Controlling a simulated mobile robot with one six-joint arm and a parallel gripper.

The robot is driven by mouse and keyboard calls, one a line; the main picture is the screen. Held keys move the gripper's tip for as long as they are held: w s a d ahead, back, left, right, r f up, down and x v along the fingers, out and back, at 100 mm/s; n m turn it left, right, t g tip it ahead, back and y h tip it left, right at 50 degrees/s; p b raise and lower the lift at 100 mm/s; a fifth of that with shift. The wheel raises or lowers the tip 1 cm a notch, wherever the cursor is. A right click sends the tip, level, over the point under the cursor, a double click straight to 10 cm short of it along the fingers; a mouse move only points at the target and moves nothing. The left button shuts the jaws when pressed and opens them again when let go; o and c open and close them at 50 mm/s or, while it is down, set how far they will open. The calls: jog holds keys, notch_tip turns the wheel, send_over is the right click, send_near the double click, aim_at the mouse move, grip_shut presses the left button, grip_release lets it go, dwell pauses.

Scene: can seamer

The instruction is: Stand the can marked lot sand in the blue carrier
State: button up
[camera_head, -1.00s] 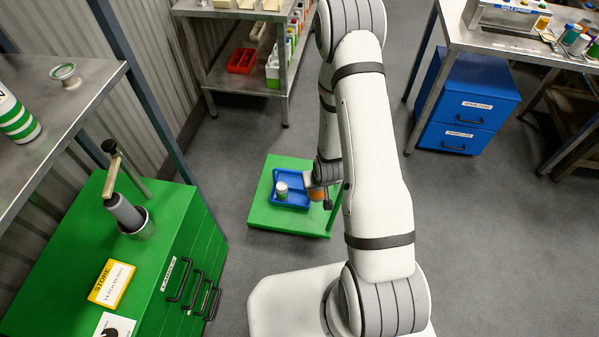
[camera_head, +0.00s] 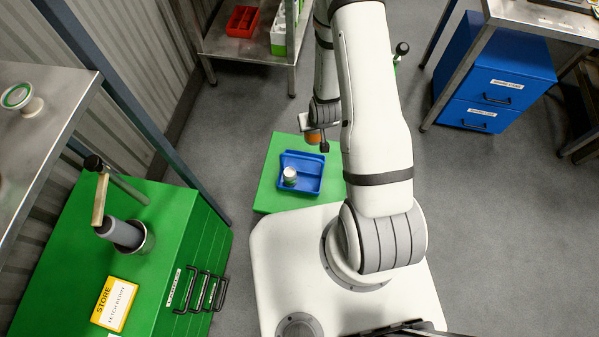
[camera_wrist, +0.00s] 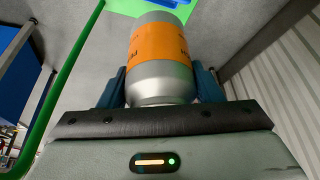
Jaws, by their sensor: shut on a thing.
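My gripper (camera_head: 318,137) is shut on a silver can with an orange band (camera_wrist: 161,45). The can sits between the two blue fingers in the wrist view; the print on its band is too small to read. In the head view the orange band of the held can (camera_head: 312,137) shows just beyond the far edge of the blue carrier (camera_head: 309,181); its height above the carrier is hard to tell. The blue carrier is a shallow tray on a green stand (camera_head: 268,184). Another can with a pale top (camera_head: 290,175) stands in the carrier's near left part.
A green drawer cabinet (camera_head: 165,225) with a lever device (camera_head: 122,235) stands at the left. A steel shelf with a red bin (camera_head: 242,19) is at the back. A blue drawer unit (camera_head: 497,75) stands at the back right. Grey floor is open at the right.

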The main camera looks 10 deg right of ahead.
jog(key=shift+w+d+f+b, duration=0.1)
jog(key=shift+d+f+b, duration=0.15)
jog(key=shift+b, duration=0.05)
jog(key=w+f+b, duration=0.1)
jog(key=f+b, duration=1.5)
jog(key=w+f+n+b, duration=0.1)
jog(key=f+b, duration=1.5)
jog(key=f, duration=0.1)
jog(key=w+f+n+b, duration=0.1)
jog(key=w+f+b, duration=0.1)
jog(key=f+b, duration=1.4)
jog(key=shift+f+y, duration=0.4)
jog(key=shift+f, duration=0.1)
jog(key=shift+f, duration=0.1)
jog(key=shift+f+b, duration=0.15)
jog(key=shift+b, duration=0.15)
jog(key=o, duration=1.2)
jog(key=shift+s, duration=0.1)
